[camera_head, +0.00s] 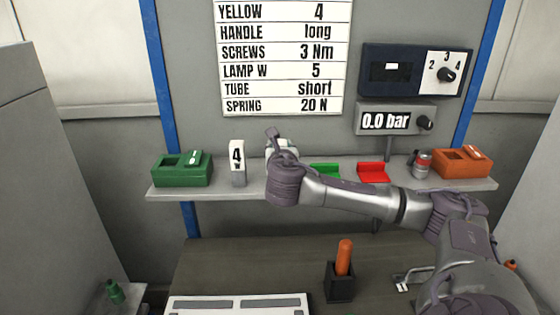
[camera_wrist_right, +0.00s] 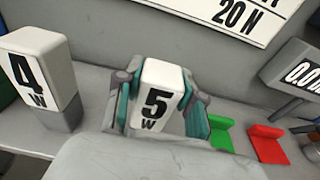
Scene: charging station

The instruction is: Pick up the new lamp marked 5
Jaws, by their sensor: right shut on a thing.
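The lamp marked 5 (camera_wrist_right: 158,97) is a white block with "5 W" on its face, seen in the right wrist view. My right gripper (camera_wrist_right: 160,102) has its teal-padded fingers on both sides of it and is shut on it. In the head view my right gripper (camera_head: 279,143) is at the shelf, and its wrist hides most of the lamp. I cannot tell whether the lamp touches the shelf. The lamp marked 4 (camera_head: 237,157) stands upright on the shelf to the left; it also shows in the right wrist view (camera_wrist_right: 42,72). My left gripper is not in view.
The shelf (camera_head: 335,196) also carries a green box (camera_head: 182,169), a green holder (camera_head: 324,170), a red holder (camera_head: 372,172) and an orange box (camera_head: 461,163). A sign (camera_head: 283,60) reads LAMP W 5. An orange handle (camera_head: 344,257) stands in a dark holder below.

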